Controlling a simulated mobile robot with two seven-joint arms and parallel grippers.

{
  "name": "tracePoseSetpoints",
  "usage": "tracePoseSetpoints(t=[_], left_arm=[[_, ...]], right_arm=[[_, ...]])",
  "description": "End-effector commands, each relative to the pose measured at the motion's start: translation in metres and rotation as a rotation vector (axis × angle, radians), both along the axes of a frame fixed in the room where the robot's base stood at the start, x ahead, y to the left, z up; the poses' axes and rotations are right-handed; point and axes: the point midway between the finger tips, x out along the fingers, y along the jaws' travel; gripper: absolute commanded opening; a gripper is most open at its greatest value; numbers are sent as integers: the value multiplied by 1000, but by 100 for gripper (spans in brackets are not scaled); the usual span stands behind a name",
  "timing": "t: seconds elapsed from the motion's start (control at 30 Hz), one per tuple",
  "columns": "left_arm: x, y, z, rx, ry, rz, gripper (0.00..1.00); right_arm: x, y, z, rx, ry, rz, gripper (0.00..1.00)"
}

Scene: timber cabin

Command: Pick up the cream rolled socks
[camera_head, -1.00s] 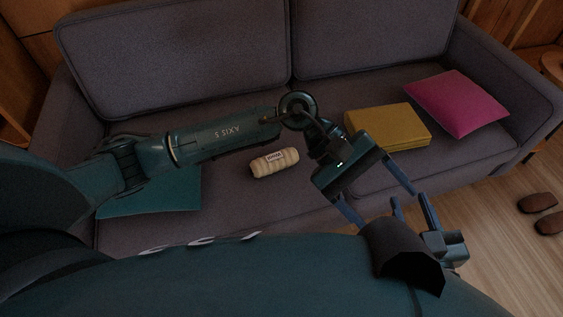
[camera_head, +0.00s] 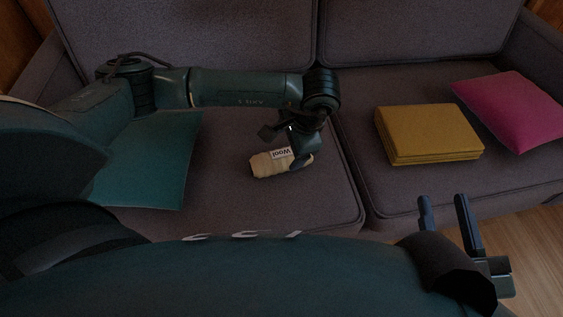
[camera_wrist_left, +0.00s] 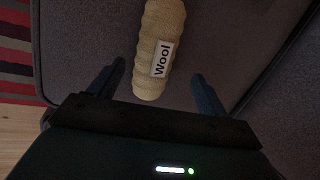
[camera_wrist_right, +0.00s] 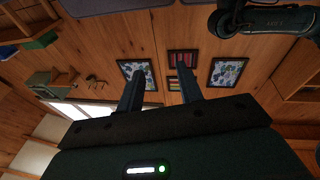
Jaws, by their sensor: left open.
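The cream rolled socks (camera_head: 268,164) lie on the grey sofa seat in the head view, with a white "Wool" label around them. In the left wrist view the socks (camera_wrist_left: 158,50) lie lengthwise ahead of the jaws, their near end just between the fingertip lines. My left gripper (camera_wrist_left: 160,82) is open, with a finger on each side and a gap to the socks. In the head view my left gripper (camera_head: 297,158) is over the right end of the socks and partly hides it. My right gripper (camera_head: 446,210) is open and empty, away from the socks; it also shows in the right wrist view (camera_wrist_right: 160,85).
A teal cushion (camera_head: 160,165) lies left on the sofa (camera_head: 235,200), partly behind my left arm. A folded mustard blanket (camera_head: 425,135) and a magenta cushion (camera_head: 515,108) lie on the right seat. The sofa backrest rises behind. Wooden floor shows at the lower right.

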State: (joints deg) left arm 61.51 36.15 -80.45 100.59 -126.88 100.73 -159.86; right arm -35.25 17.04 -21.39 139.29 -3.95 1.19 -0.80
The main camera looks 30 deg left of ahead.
Motion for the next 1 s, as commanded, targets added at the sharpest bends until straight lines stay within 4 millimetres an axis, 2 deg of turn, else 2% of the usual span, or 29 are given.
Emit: tracePoseSetpoints(t=[0.17,0.37,0.47,0.73,1.0], left_arm=[[-1,2,-10,-1,1,0,77],[-6,8,-40,-1,3,1,77],[-3,12,-52,-2,1,2,77],[-2,14,-54,-1,0,1,77],[-2,14,-54,-1,0,1,55]], right_arm=[[0,1,-1,10,-1,4,36],[0,2,-10,42,7,16,36],[3,3,7,40,-64,30,36],[4,2,12,37,-87,29,36],[4,2,11,36,-87,28,36]])
